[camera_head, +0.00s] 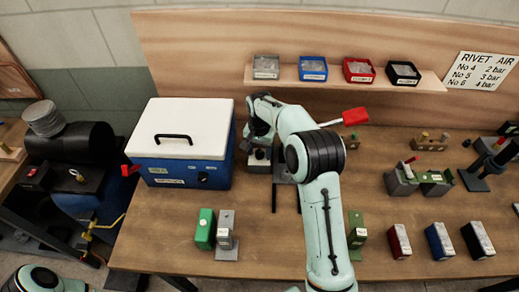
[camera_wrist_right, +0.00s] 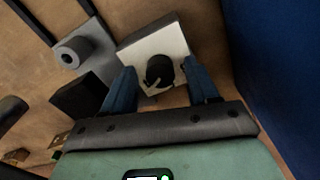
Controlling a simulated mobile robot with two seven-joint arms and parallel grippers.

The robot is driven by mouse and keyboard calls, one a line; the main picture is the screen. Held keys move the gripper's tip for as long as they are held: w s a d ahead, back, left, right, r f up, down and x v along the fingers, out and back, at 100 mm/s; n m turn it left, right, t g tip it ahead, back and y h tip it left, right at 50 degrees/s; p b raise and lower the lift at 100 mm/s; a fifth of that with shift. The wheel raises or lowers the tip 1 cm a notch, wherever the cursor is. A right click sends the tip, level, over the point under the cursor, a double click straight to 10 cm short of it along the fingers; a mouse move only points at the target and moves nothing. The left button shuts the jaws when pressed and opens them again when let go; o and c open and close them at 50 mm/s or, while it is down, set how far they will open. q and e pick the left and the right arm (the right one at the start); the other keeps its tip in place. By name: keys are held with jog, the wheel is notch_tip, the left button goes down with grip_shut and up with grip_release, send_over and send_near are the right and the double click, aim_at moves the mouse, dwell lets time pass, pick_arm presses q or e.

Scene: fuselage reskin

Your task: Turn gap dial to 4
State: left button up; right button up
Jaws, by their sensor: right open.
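The gap dial (camera_wrist_right: 160,69) is a round black knob with a light pointer mark, on a white plate (camera_wrist_right: 136,52) in the right wrist view. I cannot read any numbers on the plate. My right gripper (camera_wrist_right: 161,82) is open, with one blue finger on each side of the dial. I cannot tell whether the fingers touch it. In the head view my right gripper (camera_head: 257,143) is over the small grey device (camera_head: 258,166) beside the blue box, and the arm partly hides this spot. My left gripper is out of view.
A blue box with a white lid (camera_head: 187,128) stands close to the left of the right gripper. A grey block with a round post (camera_wrist_right: 75,51) is near the dial. A shelf with several bins (camera_head: 312,70) is behind. Small blocks (camera_head: 205,228) stand in front.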

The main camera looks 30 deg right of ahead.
aim_at(259, 152)
notch_tip(259, 152, up, 13)
jog(key=shift+r, duration=0.2)
dwell(0.3)
dwell(0.4)
